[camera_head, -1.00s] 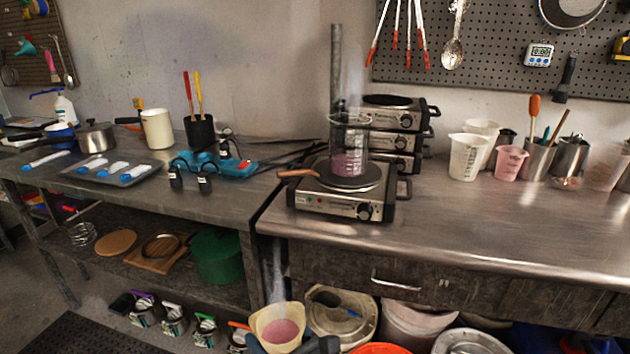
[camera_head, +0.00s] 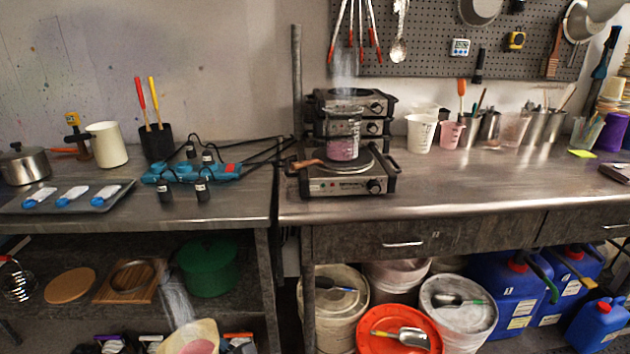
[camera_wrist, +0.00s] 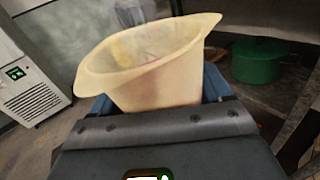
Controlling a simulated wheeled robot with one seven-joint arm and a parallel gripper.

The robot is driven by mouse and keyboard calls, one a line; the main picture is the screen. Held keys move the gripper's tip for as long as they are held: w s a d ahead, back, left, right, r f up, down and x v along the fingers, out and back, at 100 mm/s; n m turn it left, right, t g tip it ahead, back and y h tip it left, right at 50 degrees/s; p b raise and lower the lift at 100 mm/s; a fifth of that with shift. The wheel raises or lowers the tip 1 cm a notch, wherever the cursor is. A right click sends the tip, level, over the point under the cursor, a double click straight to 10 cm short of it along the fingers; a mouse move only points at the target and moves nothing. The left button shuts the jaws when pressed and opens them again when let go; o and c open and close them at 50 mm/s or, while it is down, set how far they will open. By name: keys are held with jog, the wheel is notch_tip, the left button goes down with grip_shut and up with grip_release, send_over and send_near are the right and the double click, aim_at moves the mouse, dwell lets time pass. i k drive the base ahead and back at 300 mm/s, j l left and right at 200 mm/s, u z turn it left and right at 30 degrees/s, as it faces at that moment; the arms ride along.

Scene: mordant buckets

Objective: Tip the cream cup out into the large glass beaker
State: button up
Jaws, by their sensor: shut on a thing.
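My gripper (camera_wrist: 160,100) is shut on the cream cup (camera_wrist: 165,82), with a blue finger showing on either side of it. In the head view the cream cup (camera_head: 186,336) is at the bottom edge, partly cut off, with pink liquid inside and pale vapour above it. In the wrist view the cup looks a little tilted. The large glass beaker (camera_head: 343,135) stands upright on a hotplate (camera_head: 345,183) on the right bench, with pink contents low in it and vapour above. The cup is well below and left of the beaker, apart from it.
More hotplates (camera_head: 378,108) are stacked behind the beaker. A wooden-handled thing (camera_head: 306,163) lies at the hotplate's left. White and pink measuring cups (camera_head: 421,133) stand to the right. The bench front (camera_head: 400,212) is clear.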

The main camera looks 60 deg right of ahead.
aim_at(343, 129)
jog(key=i+j, duration=0.2)
jog(key=j, duration=0.15)
jog(key=i+j+z, duration=0.1)
jog(key=j, duration=0.3)
jog(key=i+j, duration=0.2)
jog(key=j, duration=0.15)
jog(key=z, duration=2.9)
jog(key=k+j, duration=0.05)
jog(key=j, duration=0.05)
